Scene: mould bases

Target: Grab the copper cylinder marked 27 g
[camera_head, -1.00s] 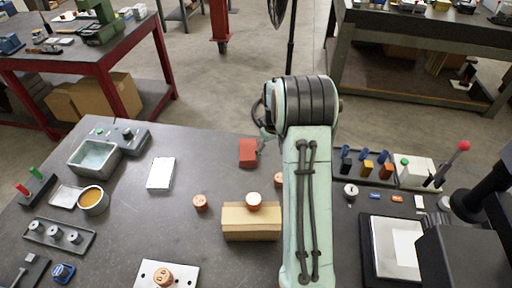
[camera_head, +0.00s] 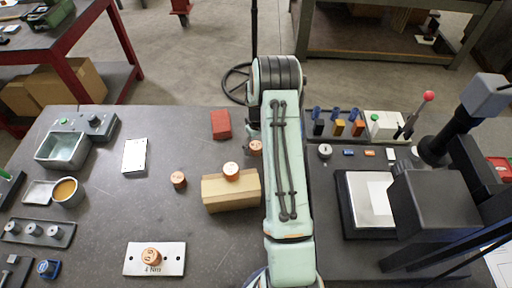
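Several copper cylinders show in the head view, and I cannot read a 27 g mark on any of them. One copper cylinder (camera_head: 178,180) stands on the dark table left of a wooden block (camera_head: 232,197). A second copper cylinder (camera_head: 231,171) sits on top of that block. A third copper cylinder (camera_head: 255,148) stands behind the block, close to the left edge of my arm in the picture. A larger copper cylinder (camera_head: 151,256) sits on a white plate with holes at the front. My gripper is not visible; only my pale green arm shows.
A grey tray (camera_head: 38,153) and an amber-filled cup (camera_head: 68,191) stand at left. A black stand (camera_head: 428,212) and a coloured-block rack (camera_head: 338,137) are at right. Table around the left cylinder is clear.

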